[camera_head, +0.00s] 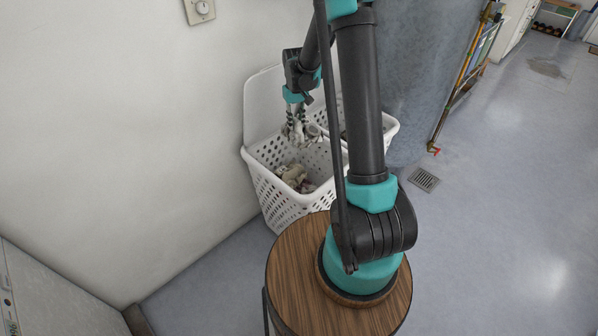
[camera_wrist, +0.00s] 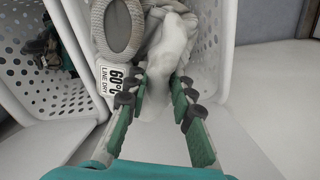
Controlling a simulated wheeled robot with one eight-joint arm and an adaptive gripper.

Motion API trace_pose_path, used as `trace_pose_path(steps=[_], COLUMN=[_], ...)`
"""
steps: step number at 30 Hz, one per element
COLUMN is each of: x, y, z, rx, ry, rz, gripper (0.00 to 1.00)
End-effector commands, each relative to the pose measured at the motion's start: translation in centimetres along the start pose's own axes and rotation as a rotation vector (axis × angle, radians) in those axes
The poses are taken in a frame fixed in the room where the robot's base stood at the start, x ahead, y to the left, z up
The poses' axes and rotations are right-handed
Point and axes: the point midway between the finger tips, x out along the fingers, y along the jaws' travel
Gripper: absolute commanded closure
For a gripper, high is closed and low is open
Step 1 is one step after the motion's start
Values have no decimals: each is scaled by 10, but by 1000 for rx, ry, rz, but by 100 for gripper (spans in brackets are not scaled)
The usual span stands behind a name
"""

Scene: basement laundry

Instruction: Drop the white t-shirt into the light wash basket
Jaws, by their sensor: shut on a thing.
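My gripper (camera_head: 298,130) hangs over the far part of the near white basket (camera_head: 268,190). In the wrist view its fingers (camera_wrist: 158,100) are closed on a crumpled white cloth (camera_wrist: 168,45), which looks like the white t-shirt. A grey ribbed ring, perhaps its collar, and a care tag reading "60°C LINE DRY" (camera_wrist: 110,78) show beside the fingers. The near basket holds pale and pinkish laundry (camera_head: 295,175). I cannot read any basket label, and part of the cloth is hidden by the fingers.
A second white basket (camera_head: 390,128) stands behind the near one, partly hidden by my arm. In the wrist view, the left basket (camera_wrist: 62,98) holds dark clothes (camera_wrist: 50,48). A wall borders the left side. Open floor with a drain (camera_head: 424,179) lies right.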

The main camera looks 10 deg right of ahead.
Motion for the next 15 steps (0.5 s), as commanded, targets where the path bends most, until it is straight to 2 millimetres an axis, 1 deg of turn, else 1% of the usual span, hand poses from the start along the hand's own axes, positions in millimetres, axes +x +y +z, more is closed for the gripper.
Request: trace_pose_path(steps=[5,15], x=[14,49], y=[0,0], z=[0,0], rx=[0,0], ry=[0,0], rz=[0,0], gripper=[100,100])
